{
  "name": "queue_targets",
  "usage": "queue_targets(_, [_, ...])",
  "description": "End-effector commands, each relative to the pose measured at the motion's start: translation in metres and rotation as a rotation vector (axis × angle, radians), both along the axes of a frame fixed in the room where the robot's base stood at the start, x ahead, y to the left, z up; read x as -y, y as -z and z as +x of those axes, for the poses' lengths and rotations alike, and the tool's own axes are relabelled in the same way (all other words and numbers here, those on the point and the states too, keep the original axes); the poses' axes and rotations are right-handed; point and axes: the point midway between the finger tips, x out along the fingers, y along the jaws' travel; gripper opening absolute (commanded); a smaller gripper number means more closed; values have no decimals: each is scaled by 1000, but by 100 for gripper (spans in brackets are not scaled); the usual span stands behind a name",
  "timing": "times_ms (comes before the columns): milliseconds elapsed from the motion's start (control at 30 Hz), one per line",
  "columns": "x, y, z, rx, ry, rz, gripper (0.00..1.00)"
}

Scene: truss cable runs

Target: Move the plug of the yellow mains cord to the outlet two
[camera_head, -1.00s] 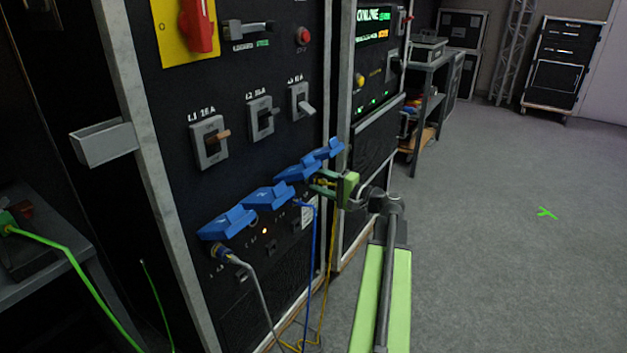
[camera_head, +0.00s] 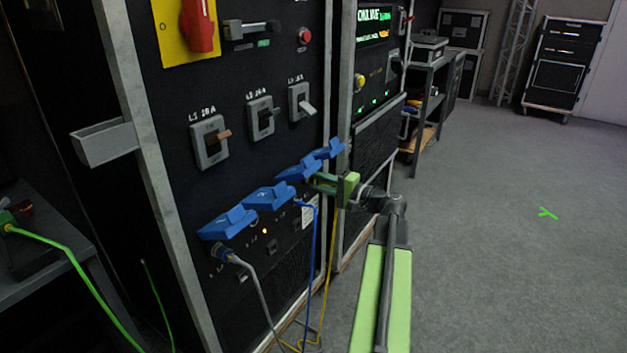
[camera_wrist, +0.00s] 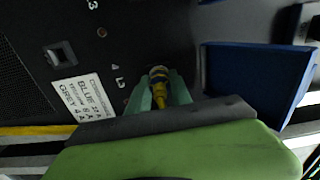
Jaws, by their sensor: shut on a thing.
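My gripper (camera_head: 322,184) is at the far right end of the outlet row, under the rightmost blue lid (camera_head: 328,150). The yellow cord (camera_head: 329,285) hangs from there to the floor. Outlet two lies under the second blue lid from the left (camera_head: 270,196), which hides its socket; no cord hangs from it. An orange lamp (camera_head: 264,231) glows below that lid.
A grey cord's plug (camera_head: 224,252) is in the leftmost outlet. A blue cord (camera_head: 314,255) hangs from under the third lid (camera_head: 297,171). The lids jut out from the panel. A printed card (camera_wrist: 82,98) is beside the plug. The floor at right is clear.

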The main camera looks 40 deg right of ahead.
Motion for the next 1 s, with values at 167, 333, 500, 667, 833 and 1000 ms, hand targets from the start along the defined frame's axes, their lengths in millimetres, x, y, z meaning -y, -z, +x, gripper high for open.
queue_targets(167, [1, 0, 0, 46, 2, -183, 0])
queue_targets(333, [1, 0, 0, 49, 2, -196, 0])
queue_targets(500, [1, 0, 0, 70, 3, -279, 0])
queue_targets(667, [1, 0, 0, 107, 3, -429, 0])
queue_targets(833, [1, 0, 1, 108, 3, -434, 0])
queue_targets(1000, [1, 0, 1, 135, 3, -543, 0])
